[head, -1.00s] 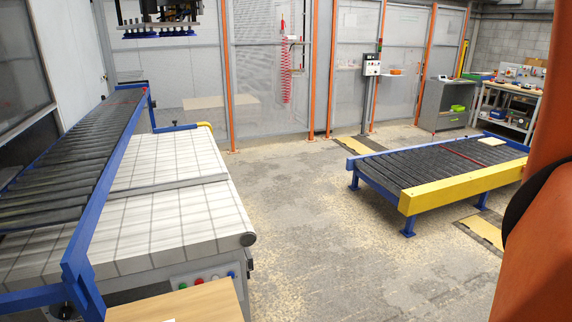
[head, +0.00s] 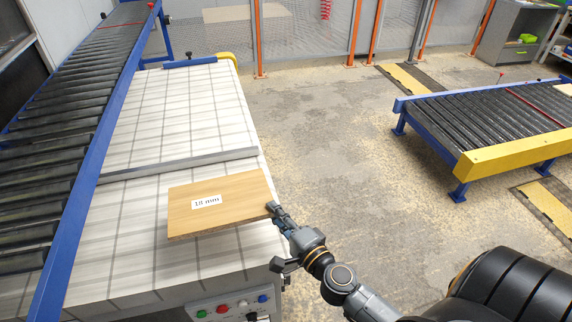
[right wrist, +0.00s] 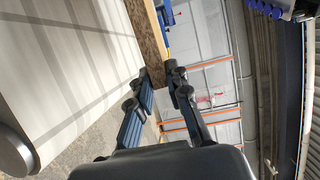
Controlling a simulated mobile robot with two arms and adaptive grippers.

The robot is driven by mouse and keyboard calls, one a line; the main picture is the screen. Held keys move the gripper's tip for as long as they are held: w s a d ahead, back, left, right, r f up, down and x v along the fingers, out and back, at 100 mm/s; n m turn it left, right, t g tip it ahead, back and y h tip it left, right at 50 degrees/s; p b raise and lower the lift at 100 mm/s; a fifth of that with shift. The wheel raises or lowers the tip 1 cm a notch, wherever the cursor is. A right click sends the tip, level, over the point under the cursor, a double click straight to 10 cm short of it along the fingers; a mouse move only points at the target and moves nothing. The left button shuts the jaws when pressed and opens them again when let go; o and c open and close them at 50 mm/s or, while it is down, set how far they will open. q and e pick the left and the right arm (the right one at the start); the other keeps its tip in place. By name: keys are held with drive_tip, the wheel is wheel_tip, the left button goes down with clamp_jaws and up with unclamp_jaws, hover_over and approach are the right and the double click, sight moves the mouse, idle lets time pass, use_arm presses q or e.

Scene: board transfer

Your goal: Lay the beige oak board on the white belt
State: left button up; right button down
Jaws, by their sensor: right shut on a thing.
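In the right wrist view the fingers (right wrist: 160,78) pinch the board's speckled edge (right wrist: 152,45), with the belt (right wrist: 50,60) to the left. The board seems to be above the belt, but I cannot tell how large any gap is. My left gripper is not in view.
A blue-framed roller conveyor (head: 75,130) runs along the left of the belt. A grey bar (head: 180,165) crosses the belt just beyond the board. A control panel (head: 232,305) is at the belt's near end. Another roller conveyor (head: 490,115) stands at right, with open floor between.

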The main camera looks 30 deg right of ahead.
drive_tip(key=w+d+p, duration=0.2)
drive_tip(key=w+d, duration=0.6)
drive_tip(key=w, duration=0.1)
use_arm(q)
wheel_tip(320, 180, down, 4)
drive_tip(key=b, duration=0.6)
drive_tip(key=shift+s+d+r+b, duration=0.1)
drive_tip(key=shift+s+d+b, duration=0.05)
drive_tip(key=shift+b, duration=0.25)
use_arm(e)
wheel_tip(320, 180, down, 7)
drive_tip(key=shift+d+h, duration=0.25)
drive_tip(key=shift+h, duration=0.05)
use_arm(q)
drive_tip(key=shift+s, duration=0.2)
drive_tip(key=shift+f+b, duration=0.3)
use_arm(e)
drive_tip(key=shift+f, duration=0.3)
drive_tip(key=c, duration=1.2)
unclamp_jaws()
drive_tip(key=shift+s, duration=0.1)
drive_tip(key=shift+o, duration=0.2)
drive_tip(key=shift+f, duration=0.15)
